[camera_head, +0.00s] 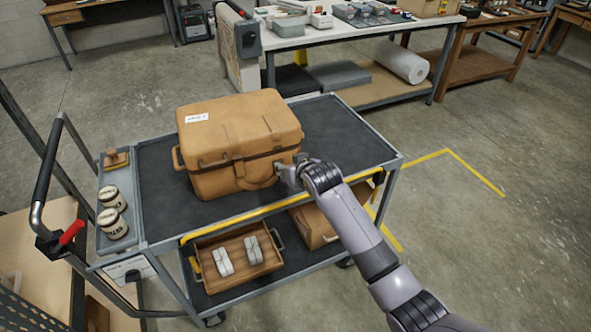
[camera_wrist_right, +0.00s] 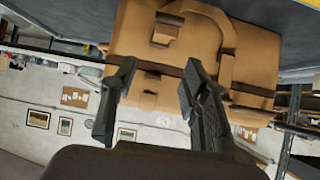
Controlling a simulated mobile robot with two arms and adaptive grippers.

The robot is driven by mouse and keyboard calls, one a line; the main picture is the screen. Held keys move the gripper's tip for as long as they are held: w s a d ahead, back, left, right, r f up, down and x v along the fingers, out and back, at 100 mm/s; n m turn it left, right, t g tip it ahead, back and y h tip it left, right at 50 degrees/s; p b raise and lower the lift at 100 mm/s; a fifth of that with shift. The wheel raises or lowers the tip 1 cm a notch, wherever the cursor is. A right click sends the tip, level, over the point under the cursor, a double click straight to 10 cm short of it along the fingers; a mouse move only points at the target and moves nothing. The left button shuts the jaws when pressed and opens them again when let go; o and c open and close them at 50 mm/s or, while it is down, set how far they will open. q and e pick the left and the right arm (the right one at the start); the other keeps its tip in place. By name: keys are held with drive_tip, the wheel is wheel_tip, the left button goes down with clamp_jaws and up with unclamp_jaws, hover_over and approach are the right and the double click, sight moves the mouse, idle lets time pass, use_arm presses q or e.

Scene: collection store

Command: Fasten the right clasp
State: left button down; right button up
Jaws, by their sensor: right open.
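A tan case (camera_head: 237,125) with a closed-looking lid stands on the cart's top shelf. A dark seam runs below its lid, and a carrying handle (camera_head: 258,178) hangs on its front. My right gripper (camera_head: 290,173) is open at the case's front right corner, right of the handle. The right wrist view is upside down. There my right gripper (camera_wrist_right: 160,72) has its fingers apart, with the case front (camera_wrist_right: 190,35) beyond them. The right clasp (camera_wrist_right: 166,30) shows past the fingertips, beside the handle (camera_wrist_right: 227,55). I cannot tell whether the fingers touch it. My left gripper is not in view.
The cart's dark top shelf (camera_head: 340,135) is clear right of the case. Two labelled jars (camera_head: 112,210) stand in its left side tray. A wooden tray (camera_head: 272,266) and a brown box (camera_head: 313,226) sit on the lower shelf. A white workbench (camera_head: 340,32) stands behind.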

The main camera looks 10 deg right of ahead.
drive_tip(key=v, duration=0.4)
drive_tip(key=shift+s+r, duration=0.1)
drive_tip(key=shift+s, duration=0.1)
idle(0.3)
